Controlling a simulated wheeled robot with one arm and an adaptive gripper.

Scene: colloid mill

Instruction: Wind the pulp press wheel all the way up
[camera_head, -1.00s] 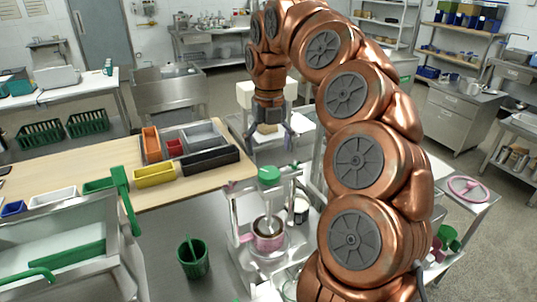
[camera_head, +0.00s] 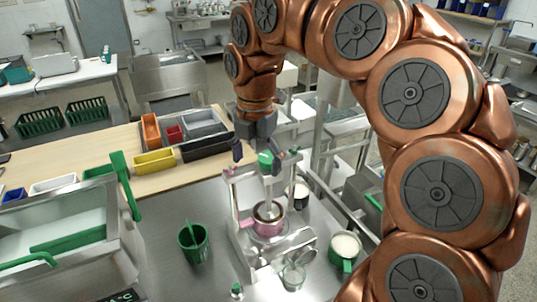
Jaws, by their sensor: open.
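A small metal press (camera_head: 236,190) stands on the steel counter, with a green wheel or knob (camera_head: 265,159) at its top. A shaft (camera_head: 268,188) runs down from the green part towards a pink pot (camera_head: 266,220) with dark contents. My gripper (camera_head: 259,164) points down over the press, its dark fingers open to either side of the green part. I cannot tell whether they touch it. The gripper partly hides the top of the press.
A green bucket (camera_head: 193,242), a clear glass (camera_head: 293,275) and a green mug with white contents (camera_head: 345,247) stand around the press. Coloured bins (camera_head: 155,162) sit on the wooden table behind left.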

